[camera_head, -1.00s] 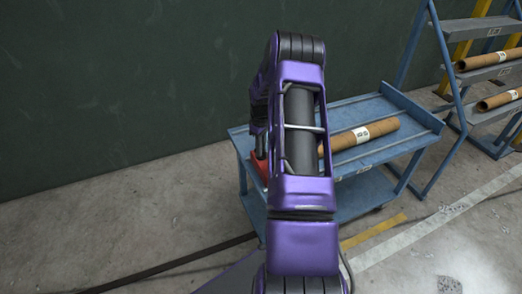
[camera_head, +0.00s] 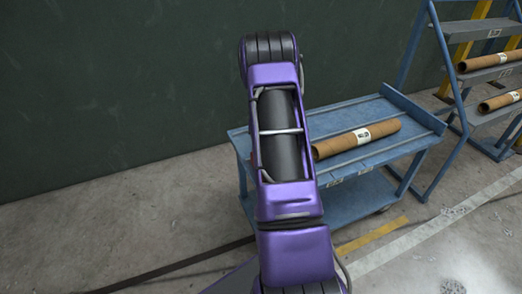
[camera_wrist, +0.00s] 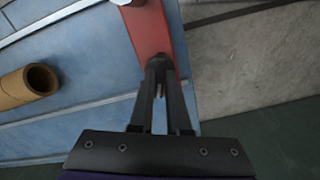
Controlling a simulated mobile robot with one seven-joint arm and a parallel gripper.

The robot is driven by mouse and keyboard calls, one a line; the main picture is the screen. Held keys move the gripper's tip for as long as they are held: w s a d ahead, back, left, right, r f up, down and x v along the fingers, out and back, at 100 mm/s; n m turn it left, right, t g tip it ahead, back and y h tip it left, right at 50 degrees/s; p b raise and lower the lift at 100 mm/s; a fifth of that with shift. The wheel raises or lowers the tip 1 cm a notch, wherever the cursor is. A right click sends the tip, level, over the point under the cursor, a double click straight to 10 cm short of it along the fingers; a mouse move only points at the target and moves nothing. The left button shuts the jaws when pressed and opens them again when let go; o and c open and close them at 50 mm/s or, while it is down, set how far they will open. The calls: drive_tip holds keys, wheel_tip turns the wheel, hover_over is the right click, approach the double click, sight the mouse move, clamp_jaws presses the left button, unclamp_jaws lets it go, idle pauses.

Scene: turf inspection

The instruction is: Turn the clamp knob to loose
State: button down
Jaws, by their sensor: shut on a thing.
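In the wrist view a red clamp body (camera_wrist: 150,32) lies along the edge of the blue cart top. A pale metal part (camera_wrist: 130,2) shows at its far end, cut off by the frame. My gripper (camera_wrist: 158,66) reaches over the red clamp, with its two dark fingers close together at the tips. It is shut on the clamp knob, which is mostly hidden between and behind the fingers, so its turn position cannot be read. In the head view my purple arm hides the gripper and the clamp.
A blue cart (camera_head: 408,125) stands against the dark green wall. A brown cardboard tube (camera_head: 356,138) lies on its top; its open end shows in the wrist view (camera_wrist: 27,84). A blue rack (camera_head: 415,55) with more tubes (camera_head: 490,61) stands right. Concrete floor is clear at left.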

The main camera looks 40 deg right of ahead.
drive_tip(key=shift+m, duration=0.8)
drive_tip(key=c, duration=0.9)
unclamp_jaws()
wheel_tip(320, 180, up, 17)
drive_tip(key=shift+r+p, duration=0.2)
drive_tip(key=shift+p, duration=0.9)
